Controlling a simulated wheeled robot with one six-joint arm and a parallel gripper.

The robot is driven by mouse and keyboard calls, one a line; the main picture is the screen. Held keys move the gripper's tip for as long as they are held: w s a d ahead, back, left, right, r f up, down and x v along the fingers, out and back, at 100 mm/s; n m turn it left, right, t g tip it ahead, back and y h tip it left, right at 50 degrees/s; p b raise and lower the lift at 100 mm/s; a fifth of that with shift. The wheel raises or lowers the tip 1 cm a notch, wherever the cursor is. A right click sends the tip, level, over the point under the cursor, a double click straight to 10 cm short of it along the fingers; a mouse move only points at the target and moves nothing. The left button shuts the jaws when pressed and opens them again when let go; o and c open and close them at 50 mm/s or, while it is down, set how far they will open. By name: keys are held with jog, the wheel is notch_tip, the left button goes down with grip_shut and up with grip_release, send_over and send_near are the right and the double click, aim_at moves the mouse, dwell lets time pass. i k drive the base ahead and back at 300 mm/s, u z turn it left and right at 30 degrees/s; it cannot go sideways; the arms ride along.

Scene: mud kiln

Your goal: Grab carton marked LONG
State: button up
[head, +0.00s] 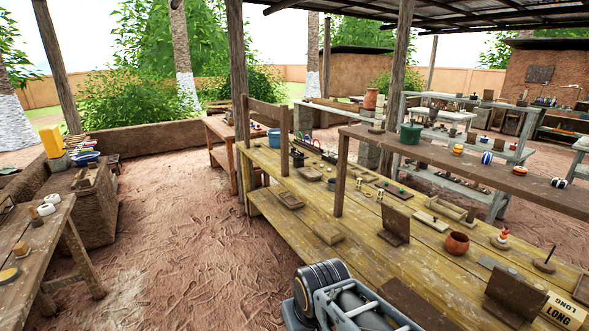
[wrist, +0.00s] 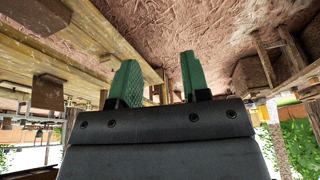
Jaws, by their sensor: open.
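The carton marked LONG (head: 563,312) is a cream box with dark lettering. The wrist view is upside down and shows bare ground and the table's edge beyond the fingers. The carton is not seen in the wrist view. My gripper's fingers do not show in the head view.
The long table (head: 365,249) holds a brown board (head: 395,224), a terracotta pot (head: 457,243) and a dark spindle stand (head: 545,262). A dark panel (head: 515,296) stands just left of the carton. A raised shelf (head: 450,163) runs above the table. Open dirt floor (head: 190,240) lies to the left.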

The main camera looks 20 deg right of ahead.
aim_at(563, 312)
jog(key=z, duration=1.2)
jog(key=i, duration=1.15)
jog(key=z, duration=0.85)
